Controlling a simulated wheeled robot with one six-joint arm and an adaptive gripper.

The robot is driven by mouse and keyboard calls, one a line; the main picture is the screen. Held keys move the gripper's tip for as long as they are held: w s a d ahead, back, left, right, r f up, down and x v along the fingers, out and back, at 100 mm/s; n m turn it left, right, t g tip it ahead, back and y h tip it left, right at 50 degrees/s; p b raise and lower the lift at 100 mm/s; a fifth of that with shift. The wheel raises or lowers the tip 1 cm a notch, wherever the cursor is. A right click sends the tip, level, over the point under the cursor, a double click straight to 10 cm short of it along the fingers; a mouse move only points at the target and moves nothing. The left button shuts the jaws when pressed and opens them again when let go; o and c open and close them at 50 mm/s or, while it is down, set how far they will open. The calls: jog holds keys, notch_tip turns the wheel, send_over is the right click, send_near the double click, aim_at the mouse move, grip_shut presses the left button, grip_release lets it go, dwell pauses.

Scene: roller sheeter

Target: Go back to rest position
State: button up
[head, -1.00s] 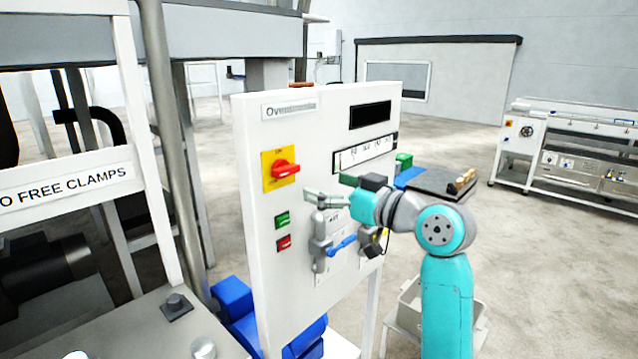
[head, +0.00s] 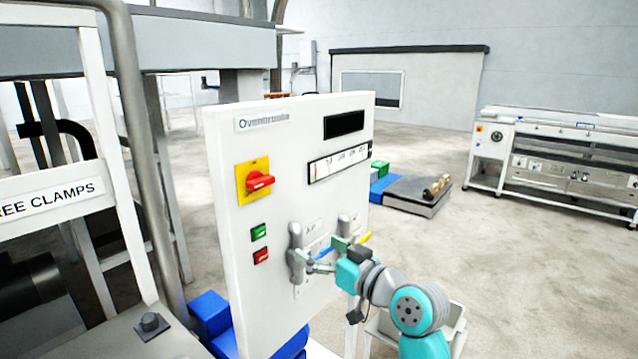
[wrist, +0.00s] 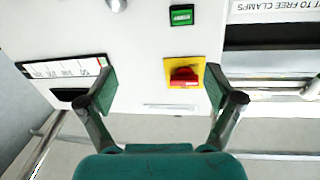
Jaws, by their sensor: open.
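My gripper (head: 318,257) is at the lower right of the white control panel (head: 225,165), in front of two grey valve-like fittings (head: 296,240). It overlaps the blue lever (head: 323,253) in the head view, and I cannot tell whether it touches. A yellow lever (head: 365,238) shows just right of it. In the wrist view, my gripper (wrist: 160,88) has its fingers wide apart with nothing between them but the panel behind. The red rotary switch (wrist: 184,76) on its yellow plate shows there near the right finger.
A green button (head: 259,232) and a red button (head: 261,256) sit left of the gripper. A metal frame (head: 150,150) stands left of the panel. A dark low platform (head: 415,195) and a long white machine (head: 560,160) stand to the right, with open floor between.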

jog(key=s+d+f+m+t+h, duration=0.1)
jog(key=s+d+f+m+h, duration=0.2)
jog(key=f, duration=0.5)
jog(key=s+d+f+m+t+h, duration=0.1)
jog(key=s+d+f, duration=0.2)
jog(key=s+f, duration=0.4)
jog(key=s+d+f+m+h, duration=0.2)
jog(key=s+d+f, duration=0.1)
jog(key=f, duration=0.7)
jog(key=s+d+f+m+h, duration=0.1)
jog(key=s+d+f+h, duration=0.2)
jog(key=s, duration=0.5)
jog(key=s+d+f+m+h, duration=0.1)
jog(key=s+d+f, duration=0.2)
jog(key=s+f, duration=0.35)
jog(key=s+d+r, duration=0.1)
jog(key=s+r, duration=0.1)
jog(key=s, duration=0.7)
jog(key=s+d+r+h, duration=0.1)
jog(key=s+r, duration=0.1)
jog(key=s, duration=0.7)
jog(key=s+d+r+h, duration=0.1)
jog(key=s+r, duration=0.1)
jog(key=s, duration=0.8)
jog(key=shift+d+r+n, duration=0.3)
jog(key=shift+d, duration=0.05)
